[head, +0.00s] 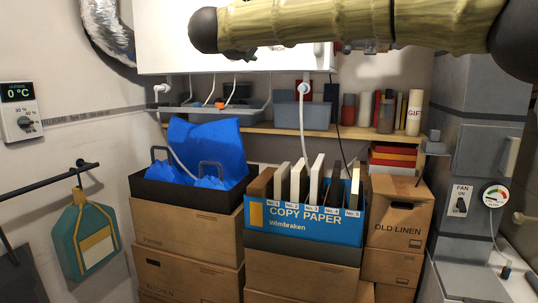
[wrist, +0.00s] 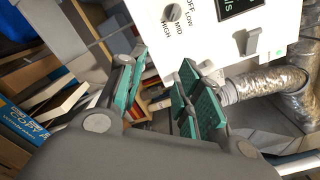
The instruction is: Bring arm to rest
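My arm (head: 330,25) stretches across the top of the head view, in a yellowish ribbed cover with dark joints at both ends. It passes in front of the white wall unit (head: 160,40). My gripper (wrist: 158,78) shows in the wrist view with its teal-padded fingers spread apart and nothing between them. In that view it points toward a white panel (wrist: 235,55) with an OFF/LOW/MID/HIGH dial and a display. I cannot tell the distance to the panel. I cannot make out the gripper in the head view.
Below the arm stand a blue copy paper box (head: 305,222) with upright folders and a black bin (head: 190,190) with blue material, both on cardboard boxes. A wooden shelf (head: 270,130) is behind. A silver duct (wrist: 265,82) shows beside the panel. A grey cabinet (head: 480,140) stands right.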

